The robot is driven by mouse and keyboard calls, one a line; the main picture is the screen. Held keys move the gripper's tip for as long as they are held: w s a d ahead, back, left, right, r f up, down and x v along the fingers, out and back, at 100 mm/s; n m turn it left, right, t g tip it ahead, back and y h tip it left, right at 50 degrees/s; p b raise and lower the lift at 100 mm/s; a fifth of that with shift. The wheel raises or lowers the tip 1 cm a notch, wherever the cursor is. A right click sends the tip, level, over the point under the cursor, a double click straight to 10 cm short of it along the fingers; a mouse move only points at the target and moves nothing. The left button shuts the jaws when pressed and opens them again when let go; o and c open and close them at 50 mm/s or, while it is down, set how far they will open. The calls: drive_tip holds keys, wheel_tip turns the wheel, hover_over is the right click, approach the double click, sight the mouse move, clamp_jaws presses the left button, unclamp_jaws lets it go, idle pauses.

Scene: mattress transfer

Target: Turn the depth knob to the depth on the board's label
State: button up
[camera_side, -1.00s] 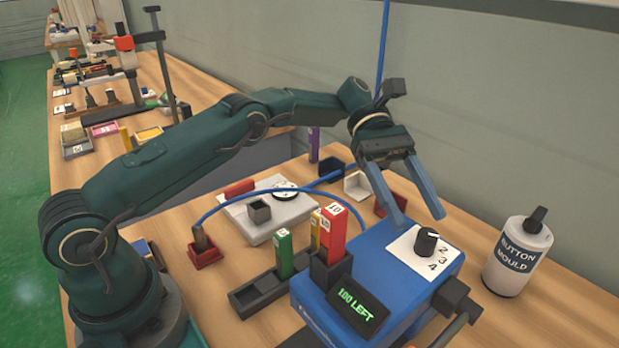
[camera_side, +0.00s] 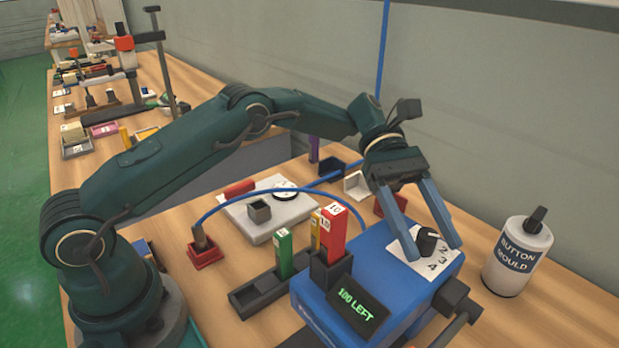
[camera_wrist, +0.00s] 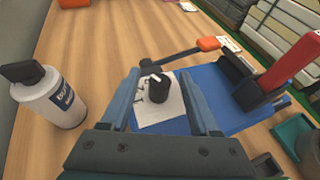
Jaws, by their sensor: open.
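The black depth knob (camera_side: 428,240) stands on a white dial plate (camera_side: 403,250) on top of the blue machine (camera_side: 365,262). Numerals 2, 3 and 4 show beside the knob. My gripper (camera_side: 436,252) is open, with its blue fingers on either side of the knob. In the wrist view the knob (camera_wrist: 156,86) sits between the two open fingers (camera_wrist: 162,110), with a gap visible. A white pointer mark shows on its top. A display (camera_side: 357,304) on the machine's front reads "100 LEFT". I cannot make out a board label with a depth.
A white "BUTTON MOULD" bottle (camera_side: 517,256) stands to the right of the machine. A lever with an orange end (camera_wrist: 208,44) projects beside the machine.

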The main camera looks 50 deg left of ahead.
drive_tip(key=shift+s+d+f, duration=0.1)
drive_tip(key=shift+s+d, duration=0.05)
drive_tip(key=shift+d, duration=0.2)
drive_tip(key=shift+n+t+h, duration=0.3)
drive_tip(key=shift+n+t, duration=0.1)
drive_tip(key=shift+n+t, duration=0.4)
drive_tip(key=shift+t, duration=0.1)
